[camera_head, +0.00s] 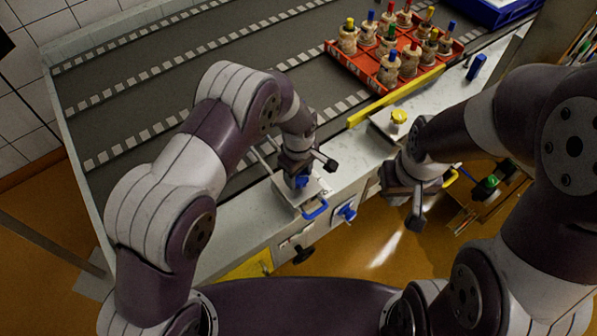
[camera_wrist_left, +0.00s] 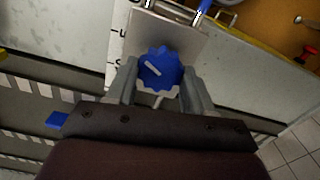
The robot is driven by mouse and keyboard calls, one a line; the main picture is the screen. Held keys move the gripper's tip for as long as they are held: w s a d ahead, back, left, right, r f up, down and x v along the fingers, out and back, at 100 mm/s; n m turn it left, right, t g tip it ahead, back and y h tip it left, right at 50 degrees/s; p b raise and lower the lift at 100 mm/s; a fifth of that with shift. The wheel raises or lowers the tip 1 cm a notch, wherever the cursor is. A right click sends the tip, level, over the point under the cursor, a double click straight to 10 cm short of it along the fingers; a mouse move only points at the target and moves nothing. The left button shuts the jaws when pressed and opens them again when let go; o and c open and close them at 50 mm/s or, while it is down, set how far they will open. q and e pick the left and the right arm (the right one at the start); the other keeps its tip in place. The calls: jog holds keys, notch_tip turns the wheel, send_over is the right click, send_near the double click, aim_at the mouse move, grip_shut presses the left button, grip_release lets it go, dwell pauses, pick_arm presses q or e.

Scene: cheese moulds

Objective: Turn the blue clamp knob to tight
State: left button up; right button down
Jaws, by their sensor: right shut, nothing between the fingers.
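The blue clamp knob (camera_wrist_left: 160,69) sits on a pale metal plate (camera_wrist_left: 170,32) in the left wrist view. It has a lobed rim and a white pointer line slanting from upper left to lower right. My left gripper (camera_wrist_left: 159,84) has one finger on each side of the knob, both apparently against its rim. In the head view the knob (camera_head: 302,181) is partly hidden under my left gripper (camera_head: 299,178), which points down at the plate near the bench's front edge. My right gripper (camera_head: 417,222) is shut and empty, in front of the bench to the right.
A blue handle (camera_head: 316,210) and another blue knob (camera_head: 347,213) are close by. A yellow knob (camera_head: 399,116) stands on a plate to the right. A red crate (camera_head: 352,66) holds several moulds with coloured pegs. A blue cylinder (camera_head: 476,67) and a green knob (camera_head: 490,182) are further right.

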aim_at(300, 176)
pick_arm(q)
jog(key=shift+m, duration=0.3)
jog(key=m, duration=0.4)
jog(key=shift+m, duration=0.3)
jog(key=m, duration=0.4)
jog(key=shift+w+d, duration=0.1)
jog(key=m, duration=0.5)
jog(key=shift+r, duration=0.1)
jog(key=m, duration=0.4)
jog(key=shift+d, duration=0.1)
jog(key=shift+m, duration=0.3)
jog(key=o, duration=1)
jog(key=shift+o, duration=0.2)
notch_tip(300, 176, up, 13)
jog(key=b, duration=0.2)
